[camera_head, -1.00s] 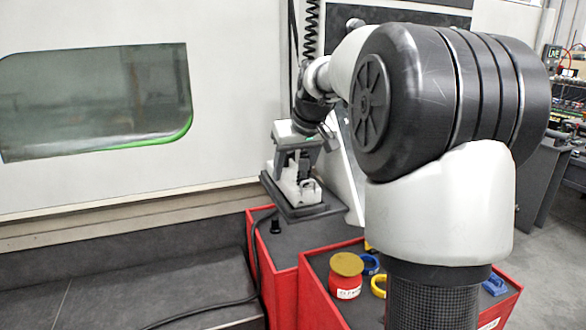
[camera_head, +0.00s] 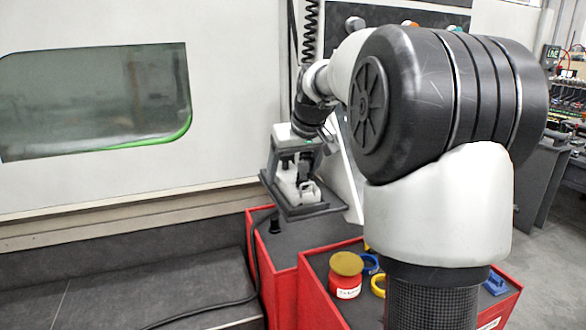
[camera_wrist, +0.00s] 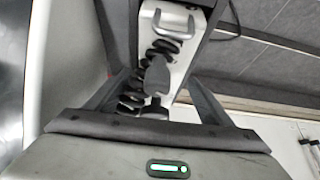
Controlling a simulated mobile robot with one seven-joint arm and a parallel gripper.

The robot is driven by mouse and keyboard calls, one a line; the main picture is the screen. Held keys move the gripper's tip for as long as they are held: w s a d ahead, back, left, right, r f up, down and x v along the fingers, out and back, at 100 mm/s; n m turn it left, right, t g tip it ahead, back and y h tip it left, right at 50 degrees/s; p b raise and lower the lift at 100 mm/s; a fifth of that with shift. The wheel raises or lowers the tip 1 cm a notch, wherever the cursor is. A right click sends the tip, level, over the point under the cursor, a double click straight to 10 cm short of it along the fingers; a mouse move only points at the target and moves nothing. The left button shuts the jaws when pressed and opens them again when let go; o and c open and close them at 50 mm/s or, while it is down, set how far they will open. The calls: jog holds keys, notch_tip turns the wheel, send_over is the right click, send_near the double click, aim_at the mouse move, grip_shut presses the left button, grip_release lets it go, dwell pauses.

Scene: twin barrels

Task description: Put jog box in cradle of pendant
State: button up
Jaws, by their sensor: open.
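My gripper (camera_head: 295,172) is open, pointing down over a white cradle-like holder (camera_head: 298,190) on a dark base plate (camera_head: 308,211). Its two dark fingers stand apart, one on each side of the holder's upper part. In the wrist view my gripper (camera_wrist: 160,90) frames a white bracket (camera_wrist: 178,62) with a metal loop on it. A small dark grey piece (camera_wrist: 157,76) and a black coiled cord (camera_wrist: 132,95) show between the fingers. I cannot tell for certain which part is the jog box; my gripper hides some of it.
The base plate stands on a red cabinet (camera_head: 257,240) with a dark top. A nearer red cabinet holds a red pot with a mustard lid (camera_head: 346,264), a yellow ring, a blue ring (camera_head: 371,264) and a blue piece (camera_head: 496,284). A white machine wall (camera_head: 230,100) rises behind.

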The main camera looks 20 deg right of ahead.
jog(key=v, duration=1.7)
jog(key=shift+r, duration=0.3)
dwell(0.8)
